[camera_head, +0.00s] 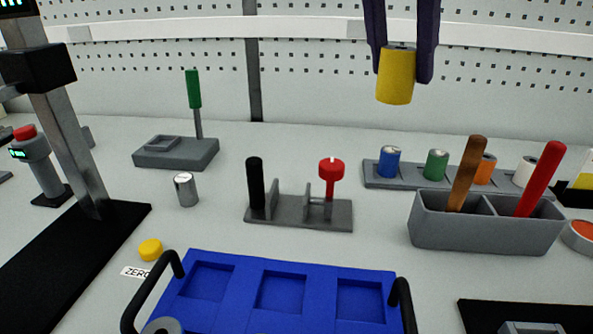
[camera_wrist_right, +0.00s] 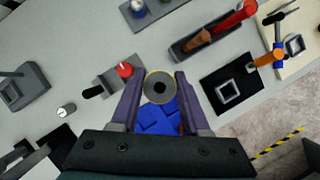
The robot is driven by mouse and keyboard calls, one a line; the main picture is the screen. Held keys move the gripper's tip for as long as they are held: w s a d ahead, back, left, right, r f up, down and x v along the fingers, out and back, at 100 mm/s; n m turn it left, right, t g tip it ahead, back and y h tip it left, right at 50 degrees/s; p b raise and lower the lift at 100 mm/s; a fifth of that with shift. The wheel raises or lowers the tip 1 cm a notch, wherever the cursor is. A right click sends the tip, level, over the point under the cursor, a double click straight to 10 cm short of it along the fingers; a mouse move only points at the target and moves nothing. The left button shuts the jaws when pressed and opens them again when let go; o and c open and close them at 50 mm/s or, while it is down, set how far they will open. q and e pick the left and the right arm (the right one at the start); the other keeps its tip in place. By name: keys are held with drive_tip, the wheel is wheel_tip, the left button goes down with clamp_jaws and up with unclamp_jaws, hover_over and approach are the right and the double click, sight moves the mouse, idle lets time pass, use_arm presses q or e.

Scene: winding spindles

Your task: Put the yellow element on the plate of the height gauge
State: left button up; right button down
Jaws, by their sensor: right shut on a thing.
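The yellow element (camera_head: 396,76) is a yellow cylinder held upright between the two dark purple fingers of my right gripper (camera_head: 399,72), high above the table. In the right wrist view the element (camera_wrist_right: 159,88) shows end-on as a grey ring with a dark centre, with a finger on each side. The height gauge stands at the left of the head view, with a slanting grey column (camera_head: 70,130), a black head (camera_head: 37,68) and a flat black plate (camera_head: 60,265). The visible part of the plate is bare. My left gripper is not in view.
A blue tray (camera_head: 225,262) with black handles lies at the front. A spindle fixture (camera_head: 300,212), a metal cylinder (camera_head: 186,190) and a green-handled stand (camera_head: 175,153) are mid-table. A rack of coloured elements (camera_head: 410,180) and a grey bin (camera_head: 480,232) with handles stand right. A yellow button (camera_head: 150,249) sits beside the plate.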

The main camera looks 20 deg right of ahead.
drive_tip(key=shift+d+f, duration=0.25)
drive_tip(key=shift+f, duration=0.4)
drive_tip(key=shift+d+f+b, duration=0.1)
drive_tip(key=shift+f+b, duration=0.3)
drive_tip(key=shift+b, duration=0.1)
drive_tip(key=b, duration=0.2)
hover_over(377, 232)
drive_tip(key=s+a, duration=0.1)
drive_tip(key=a, duration=0.1)
wheel_tip(377, 232, down, 13)
wheel_tip(377, 232, down, 6)
drive_tip(key=shift+f+b, duration=0.1)
drive_tip(key=shift+b, duration=0.65)
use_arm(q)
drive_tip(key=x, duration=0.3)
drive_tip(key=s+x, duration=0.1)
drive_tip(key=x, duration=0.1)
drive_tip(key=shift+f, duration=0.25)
use_arm(e)
drive_tip(key=shift+c, duration=1.9)
unclamp_jaws()
